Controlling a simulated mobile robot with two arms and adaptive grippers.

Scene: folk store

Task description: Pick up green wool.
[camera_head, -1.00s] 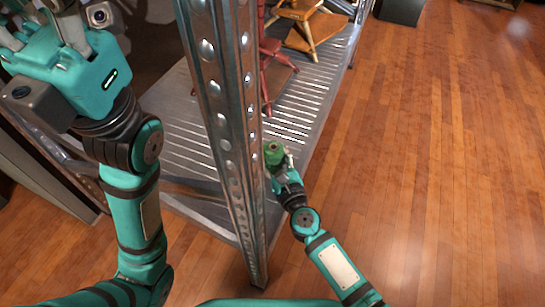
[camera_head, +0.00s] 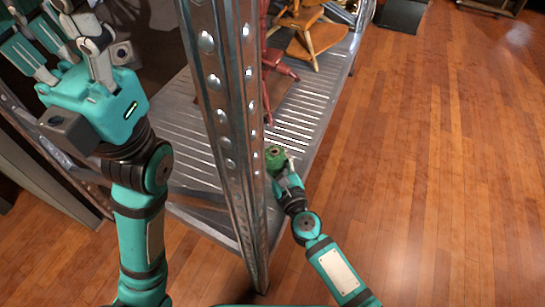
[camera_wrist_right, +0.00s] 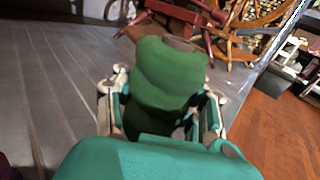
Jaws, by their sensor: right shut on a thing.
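The green wool (camera_head: 276,156) is a rounded green spool with a brownish top end. It also fills the middle of the right wrist view (camera_wrist_right: 168,72), standing roughly upright with a slight tilt. My right gripper (camera_head: 284,172) is shut on it, with one finger on each side of the wool (camera_wrist_right: 160,105). The wool's lower part is hidden by the gripper, so I cannot tell whether it touches the shelf. My left gripper (camera_head: 70,38) is at the top left, away from the wool. Its fingertips are partly cut off by the frame edge.
A metal shelf post (camera_head: 225,130) stands between my two arms. The slatted metal shelf (camera_head: 300,120) carries a red wooden piece (camera_head: 277,75) and a wooden stool (camera_head: 315,38) farther back. The wooden floor (camera_head: 430,170) on the right is clear.

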